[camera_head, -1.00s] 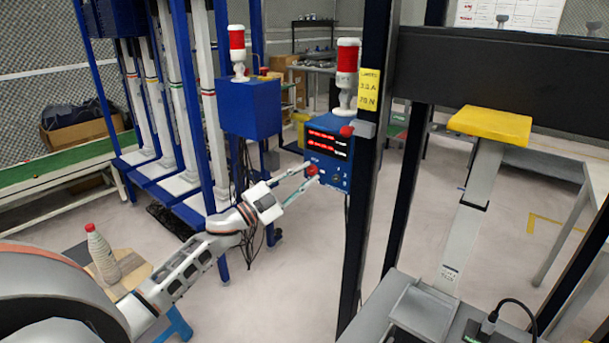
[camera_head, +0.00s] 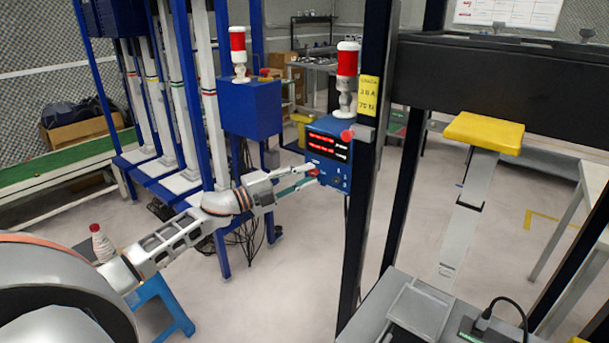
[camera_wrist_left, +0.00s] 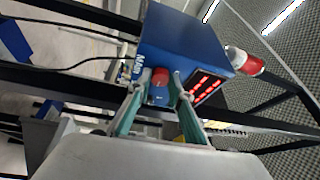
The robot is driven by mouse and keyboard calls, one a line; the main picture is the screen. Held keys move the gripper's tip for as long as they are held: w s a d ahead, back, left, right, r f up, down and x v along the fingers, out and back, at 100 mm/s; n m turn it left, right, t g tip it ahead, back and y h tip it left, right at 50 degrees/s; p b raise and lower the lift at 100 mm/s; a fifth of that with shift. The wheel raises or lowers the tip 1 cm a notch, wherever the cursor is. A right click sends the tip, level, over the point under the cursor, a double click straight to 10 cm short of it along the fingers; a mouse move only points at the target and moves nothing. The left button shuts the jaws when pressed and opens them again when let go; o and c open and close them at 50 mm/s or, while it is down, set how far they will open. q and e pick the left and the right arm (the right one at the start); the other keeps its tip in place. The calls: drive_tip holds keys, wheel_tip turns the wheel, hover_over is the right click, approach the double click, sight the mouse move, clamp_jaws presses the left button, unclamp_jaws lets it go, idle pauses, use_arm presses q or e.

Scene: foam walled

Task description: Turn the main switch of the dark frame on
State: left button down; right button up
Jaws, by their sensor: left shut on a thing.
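The dark frame (camera_head: 370,185) has black posts and a blue control box (camera_head: 340,128) with lit red displays. The box also shows in the left wrist view (camera_wrist_left: 185,42). On its face is a red knob (camera_head: 314,173), which I take for the main switch. In the left wrist view the red knob (camera_wrist_left: 160,77) is between my fingertips. My left gripper (camera_head: 312,176) reaches in from the left and is shut on the knob, its green-padded fingers (camera_wrist_left: 157,92) on either side. The knob's turn position cannot be told. My right gripper is not in view.
A second blue box (camera_head: 250,108) with a red lamp stands behind on a blue frame. A yellow pad (camera_head: 484,132) is on a tilted bar at right. A grey bench (camera_head: 405,310) with a cable is at lower right. A blue stool (camera_head: 165,305) stands lower left.

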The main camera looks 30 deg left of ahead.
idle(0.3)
use_arm(q)
drive_tip(key=c, duration=1.8)
unclamp_jaws()
drive_tip(key=v, duration=1.2)
drive_tip(key=shift+r, duration=0.1)
drive_tip(key=s+d+f+n+y, duration=0.2)
drive_tip(key=d+f+n, duration=0.15)
drive_tip(key=f, duration=0.35)
drive_tip(key=s+d+f+n+y, duration=0.2)
drive_tip(key=d+f+n, duration=0.15)
drive_tip(key=f, duration=0.45)
drive_tip(key=s+d+f+n+g, duration=0.2)
drive_tip(key=s+d+f+n, duration=0.1)
drive_tip(key=s+d+f, duration=0.3)
drive_tip(key=s+d+f+n+g+y, duration=0.1)
drive_tip(key=s+d+f+n+g, duration=0.1)
drive_tip(key=s+d+f+n, duration=0.2)
drive_tip(key=s+d+f+n+g+y, duration=0.1)
drive_tip(key=s+d+f+n, duration=0.3)
drive_tip(key=s+d+f, duration=0.6)
drive_tip(key=shift+s+d+f+g, duration=0.1)
drive_tip(key=shift+d+f+g, duration=0.15)
drive_tip(key=shift+d+g, duration=0.3)
drive_tip(key=shift+d+f+g, duration=0.2)
drive_tip(key=shift+d+g, duration=0.15)
drive_tip(key=shift+d, duration=0.25)
